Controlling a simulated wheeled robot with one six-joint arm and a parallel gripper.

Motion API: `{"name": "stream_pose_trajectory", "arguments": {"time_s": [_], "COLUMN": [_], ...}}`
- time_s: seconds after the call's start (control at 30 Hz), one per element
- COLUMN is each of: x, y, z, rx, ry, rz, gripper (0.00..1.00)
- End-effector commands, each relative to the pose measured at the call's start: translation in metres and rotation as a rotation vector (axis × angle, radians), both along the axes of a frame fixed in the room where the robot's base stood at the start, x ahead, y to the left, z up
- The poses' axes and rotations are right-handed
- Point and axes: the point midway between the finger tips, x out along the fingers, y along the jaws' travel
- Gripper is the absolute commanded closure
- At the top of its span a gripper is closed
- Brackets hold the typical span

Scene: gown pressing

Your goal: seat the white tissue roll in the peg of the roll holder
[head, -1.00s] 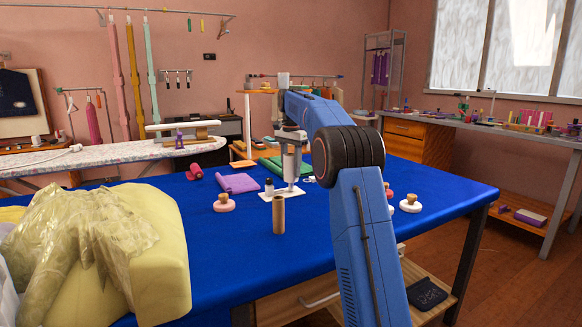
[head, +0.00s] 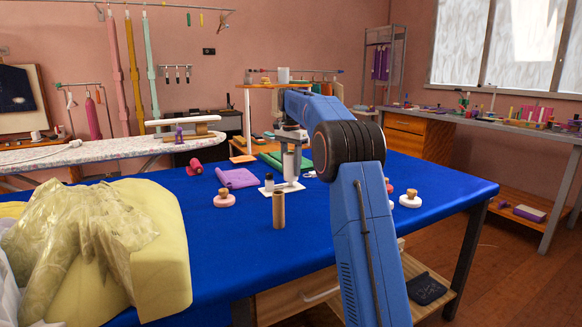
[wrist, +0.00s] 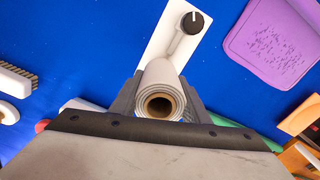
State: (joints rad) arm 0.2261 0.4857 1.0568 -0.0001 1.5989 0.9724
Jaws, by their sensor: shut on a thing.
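The white tissue roll (wrist: 163,74), with a brown cardboard core, is between the two fingers of my gripper (wrist: 160,98) in the wrist view. In the head view my gripper (head: 291,140) points down and holds the roll (head: 291,161) upright. The roll holder has a white base plate (head: 284,187) on the blue table, also seen in the wrist view (wrist: 158,42). The roll is over the plate, its lower end apart from it. A thin pale part shows below the roll; I cannot tell whether the peg is inside the core.
A brown cardboard tube (head: 278,209) stands in front. The blue table (head: 210,260) is clear in front.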

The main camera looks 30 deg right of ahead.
Motion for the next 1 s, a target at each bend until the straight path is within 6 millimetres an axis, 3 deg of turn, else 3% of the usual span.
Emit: {"name": "stream_pose_trajectory", "arguments": {"time_s": [1.0], "x": [0.0], "y": [0.0], "z": [-0.026], "rx": [0.0], "ry": [0.0], "rz": [0.0], "gripper": [0.83]}}
